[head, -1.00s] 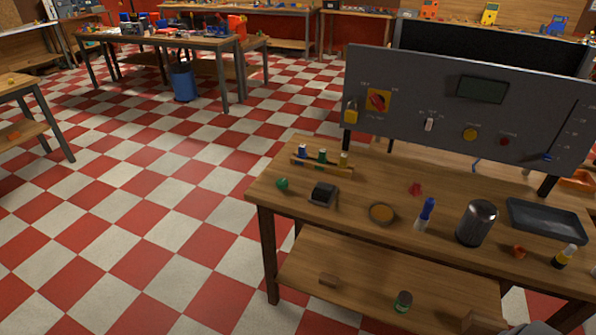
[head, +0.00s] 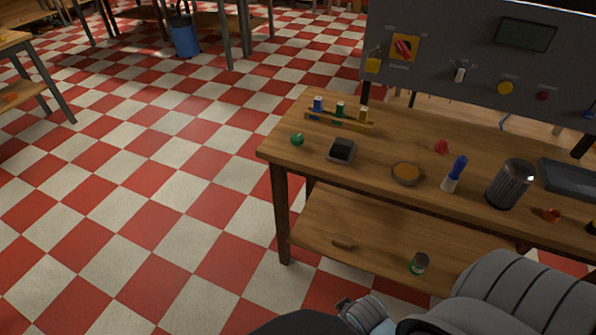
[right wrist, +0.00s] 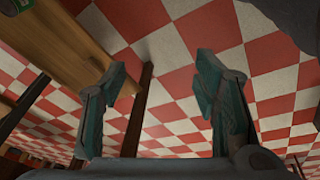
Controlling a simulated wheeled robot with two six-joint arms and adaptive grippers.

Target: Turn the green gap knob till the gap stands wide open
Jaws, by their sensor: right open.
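A small round green piece (head: 297,139) sits on the left end of the workbench top (head: 400,140) in the head view. It is too small to tell whether it is the gap knob, and no other green knob shows on the panel. My right gripper is open and empty in the right wrist view (right wrist: 162,75), its two teal fingers apart over the checkered floor, with a wooden bench part at left. In the head view my grey right arm comes in at the bottom right, below and apart from the green piece. My left gripper is not in view.
A grey panel (head: 455,50) with a red switch (head: 404,47) and a yellow button (head: 505,88) stands at the bench's back.

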